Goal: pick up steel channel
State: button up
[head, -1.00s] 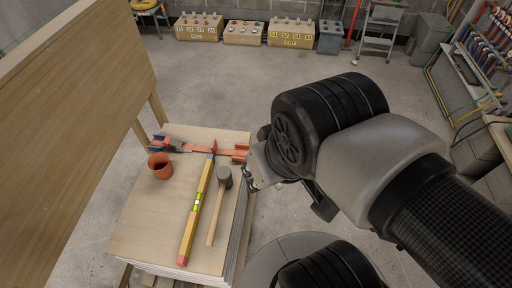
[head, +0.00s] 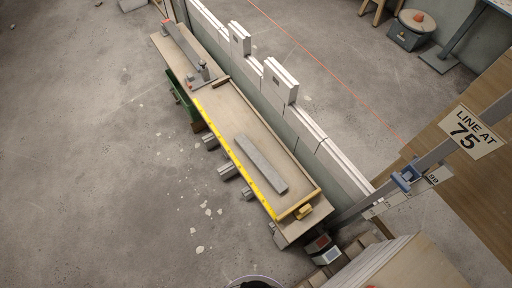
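A long grey bar (head: 261,163), which looks like the steel channel, lies flat on a narrow wooden bench (head: 247,117). It sits toward the bench's lower right end, roughly parallel to its long sides. Nothing covers it. My gripper is not in view.
A yellow rule (head: 236,160) runs along the bench's left edge, and a small yellow object (head: 304,211) sits at its near end. A grey tool (head: 204,73) stands farther up. A low wall of white blocks (head: 280,82) borders the right side. Open floor (head: 90,150) lies left.

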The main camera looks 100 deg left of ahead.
aim_at(274, 180)
jog(key=u, duration=3.25)
jog(key=i+j, duration=0.35)
jog(key=i+j+z, duration=0.1)
jog(key=i+j, duration=0.2)
jog(key=j, duration=0.3)
jog(key=i+j, duration=0.35)
jog(key=j, duration=0.1)
